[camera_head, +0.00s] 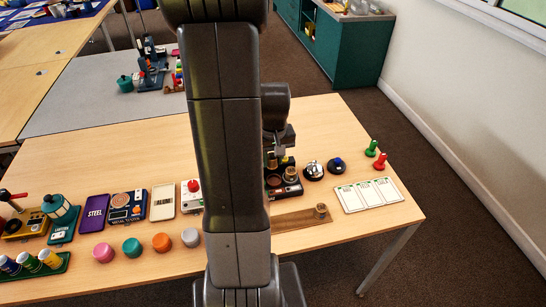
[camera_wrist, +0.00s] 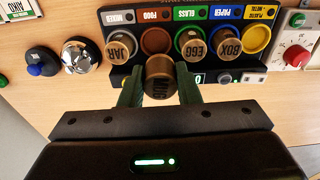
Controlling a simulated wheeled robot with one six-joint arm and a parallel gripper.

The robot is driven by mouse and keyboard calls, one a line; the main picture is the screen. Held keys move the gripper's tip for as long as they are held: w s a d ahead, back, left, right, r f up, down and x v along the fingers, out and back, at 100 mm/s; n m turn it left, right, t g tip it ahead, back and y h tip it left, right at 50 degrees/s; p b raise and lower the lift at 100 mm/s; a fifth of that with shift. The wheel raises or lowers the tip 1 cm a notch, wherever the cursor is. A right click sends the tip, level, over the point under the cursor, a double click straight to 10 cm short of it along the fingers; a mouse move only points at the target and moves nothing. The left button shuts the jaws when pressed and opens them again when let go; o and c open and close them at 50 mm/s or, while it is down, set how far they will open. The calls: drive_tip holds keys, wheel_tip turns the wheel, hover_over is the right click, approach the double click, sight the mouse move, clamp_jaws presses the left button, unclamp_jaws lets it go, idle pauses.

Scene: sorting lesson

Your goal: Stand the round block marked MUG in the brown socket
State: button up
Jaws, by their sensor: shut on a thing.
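My gripper (camera_wrist: 160,92) is shut on a round brown block (camera_wrist: 160,68) with a dark top; its lettering is partly legible and looks like MUG. In the wrist view the held block is in front of the black sorting board (camera_wrist: 172,14), overlapping its near edge. The brown socket (camera_wrist: 156,40), under the FOOD label, is empty and lies just beyond the block. A JAR block (camera_wrist: 121,46) stands to its left and an EGG block (camera_wrist: 193,46) to its right. In the head view my arm hides much of the board (camera_head: 291,190).
A BOX block (camera_wrist: 228,46) stands in the blue socket; the yellow socket (camera_wrist: 257,38) is empty. A silver bell (camera_wrist: 77,56) and a blue button (camera_wrist: 37,66) are left of the board. A red-knobbed device (camera_wrist: 296,57) is right.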

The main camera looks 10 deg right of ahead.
sight(275, 158)
drive_tip(key=shift+d+f, duration=0.2)
drive_tip(key=shift+d, duration=0.15)
drive_tip(key=shift+f+b, duration=2.3)
drive_tip(key=shift+f, duration=0.45)
drive_tip(key=shift+f+b, duration=0.5)
drive_tip(key=shift+f, duration=0.05)
drive_tip(key=o, duration=0.7)
drive_tip(key=shift+s+r+p, duration=0.2)
drive_tip(key=shift+r+p, duration=1.25)
drive_tip(key=shift+r, duration=0.4)
drive_tip(key=shift+s+r+p, duration=0.15)
drive_tip(key=shift+r+p, duration=1.25)
drive_tip(key=shift+r, duration=0.4)
drive_tip(key=shift+s+r+p, duration=0.2)
drive_tip(key=shift+r+p, duration=1.25)
drive_tip(key=shift+r, duration=0.4)
drive_tip(key=shift+r, duration=0.1)
drive_tip(key=shift+r+p, duration=2.35)
drive_tip(key=shift+r, duration=0.6)
